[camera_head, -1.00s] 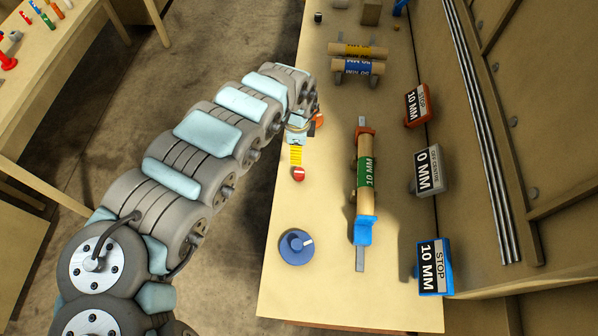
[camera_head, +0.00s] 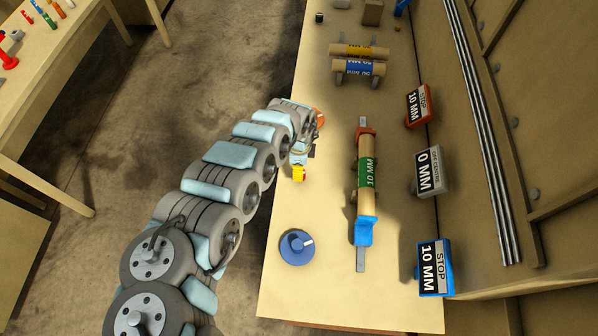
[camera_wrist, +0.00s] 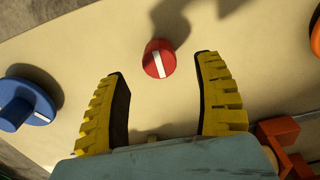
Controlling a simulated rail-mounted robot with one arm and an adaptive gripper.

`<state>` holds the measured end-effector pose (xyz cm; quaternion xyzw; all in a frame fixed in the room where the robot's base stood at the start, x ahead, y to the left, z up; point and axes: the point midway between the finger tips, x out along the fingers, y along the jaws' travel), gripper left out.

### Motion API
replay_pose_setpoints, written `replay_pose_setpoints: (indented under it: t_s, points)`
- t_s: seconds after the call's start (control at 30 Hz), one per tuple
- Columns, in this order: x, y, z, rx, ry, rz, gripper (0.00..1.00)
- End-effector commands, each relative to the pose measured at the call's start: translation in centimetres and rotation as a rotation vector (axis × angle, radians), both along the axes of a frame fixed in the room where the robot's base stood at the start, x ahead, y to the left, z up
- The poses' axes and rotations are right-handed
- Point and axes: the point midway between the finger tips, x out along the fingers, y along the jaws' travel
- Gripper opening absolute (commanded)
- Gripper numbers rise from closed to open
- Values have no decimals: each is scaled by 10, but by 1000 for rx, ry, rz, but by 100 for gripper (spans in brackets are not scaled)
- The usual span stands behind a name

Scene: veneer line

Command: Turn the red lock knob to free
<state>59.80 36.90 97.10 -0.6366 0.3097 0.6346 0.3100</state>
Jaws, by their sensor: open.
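The red lock knob (camera_wrist: 155,52) is a small round knob with a white line across its face. In the wrist view it lies ahead of my gripper (camera_wrist: 162,66), between the two yellow fingertips and near their level in the picture. The white line runs close to upright there, slightly tilted. The fingers are spread wide, with tan surface showing on both sides of the knob and no visible contact. In the head view my gripper (camera_head: 298,173) hides the knob.
A larger blue knob (camera_head: 297,248) with a white mark sits nearer on the bench (camera_head: 330,300). A green-banded 10 MM roller (camera_head: 368,172) lies on a rail to the right between orange and blue blocks.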

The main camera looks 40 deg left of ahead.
Motion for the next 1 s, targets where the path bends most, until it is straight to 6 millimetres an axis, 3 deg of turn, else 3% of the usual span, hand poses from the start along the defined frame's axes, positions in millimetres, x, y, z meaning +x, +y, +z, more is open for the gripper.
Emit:
replay_pose_setpoints:
  t_s: [0.5,1.0]
  points:
    - [0,0,-38,0,-1,0,68]
    - [-1,1,-45,1,2,2,68]
